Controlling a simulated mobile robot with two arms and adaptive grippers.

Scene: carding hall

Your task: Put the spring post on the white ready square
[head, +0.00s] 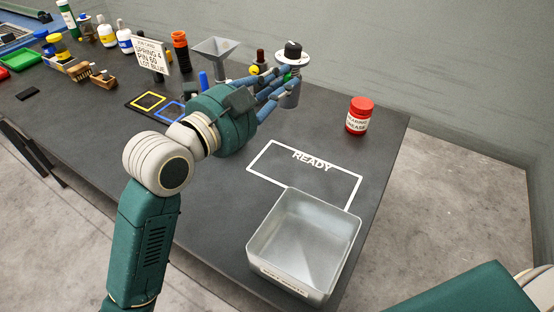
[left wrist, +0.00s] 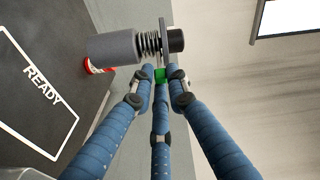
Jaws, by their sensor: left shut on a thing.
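The spring post (head: 290,96) has a grey cylinder base, a coil spring, a thin disc and a black knob on top. In the head view it is upright near the back of the table. My left gripper (head: 281,83) is shut on it, with blue fingers around its middle. In the left wrist view the post (left wrist: 112,47) lies sideways across the fingertips (left wrist: 160,78), with a small green patch there. The white-outlined ready square (head: 265,182) is empty, nearer than the post; its front edge is partly hidden by a tray. My right gripper is out of view.
A metal tray (head: 345,243) stands at the front of the ready square. A red-lidded jar (head: 358,117) stands right of the post. A funnel (head: 215,60), a sign card (head: 149,55), yellow (head: 148,94) and blue outlined squares, and several bottles are left.

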